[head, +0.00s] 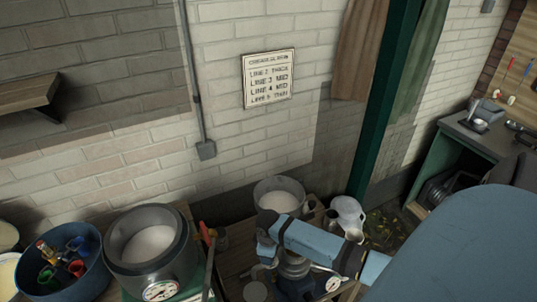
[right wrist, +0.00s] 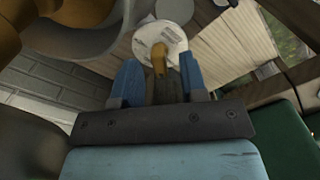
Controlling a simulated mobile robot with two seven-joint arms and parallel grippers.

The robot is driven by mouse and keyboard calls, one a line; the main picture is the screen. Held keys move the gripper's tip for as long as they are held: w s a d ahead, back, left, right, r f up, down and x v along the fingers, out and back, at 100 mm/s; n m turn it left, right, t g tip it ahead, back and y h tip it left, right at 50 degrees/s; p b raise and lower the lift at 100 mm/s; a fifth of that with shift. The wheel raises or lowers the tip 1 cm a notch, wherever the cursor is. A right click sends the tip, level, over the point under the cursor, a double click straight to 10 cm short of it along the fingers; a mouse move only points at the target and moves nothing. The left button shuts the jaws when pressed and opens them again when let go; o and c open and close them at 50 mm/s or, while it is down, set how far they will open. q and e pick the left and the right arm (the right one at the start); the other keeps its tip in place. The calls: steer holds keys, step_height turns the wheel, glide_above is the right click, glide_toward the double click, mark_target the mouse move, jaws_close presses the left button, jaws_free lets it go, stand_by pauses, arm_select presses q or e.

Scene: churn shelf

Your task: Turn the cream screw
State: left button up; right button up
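In the right wrist view a small brass-coloured knob (right wrist: 160,57) stands in front of a white round disc with dark marks (right wrist: 168,40); I cannot tell for sure that it is the cream screw. My right gripper (right wrist: 160,82) has its two blue fingers apart, one on each side below the knob; contact with it does not show. In the head view my right arm reaches in from the right over a metal machine (head: 292,268) with a white dial (head: 333,284), and hides much of it. My left gripper is out of view.
A pale metal bowl (head: 279,184) stands behind my right arm, with a white jug (head: 348,214) to its right. A grey pot (head: 113,240) with a gauge and a blue tub (head: 92,275) of coloured items stand at left. A green post (head: 384,95) rises behind.

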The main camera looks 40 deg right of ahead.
step_height(320, 180, up, 14)
steer(key=b, duration=0.1)
steer(key=shift+f, duration=0.15)
stand_by(0.3)
steer(key=s+a+f+m+t+y, duration=0.2)
steer(key=s+a+f+t, duration=0.35)
steer(key=a+f, duration=0.45)
steer(key=s+a+m+t+y, duration=0.1)
steer(key=s+a+t, duration=0.4)
steer(key=s+a, duration=0.2)
steer(key=shift+s+a+r+m, duration=0.25)
steer(key=shift+s+r+m, duration=0.05)
steer(key=shift+m, duration=0.1)
steer(key=shift+t, duration=0.25)
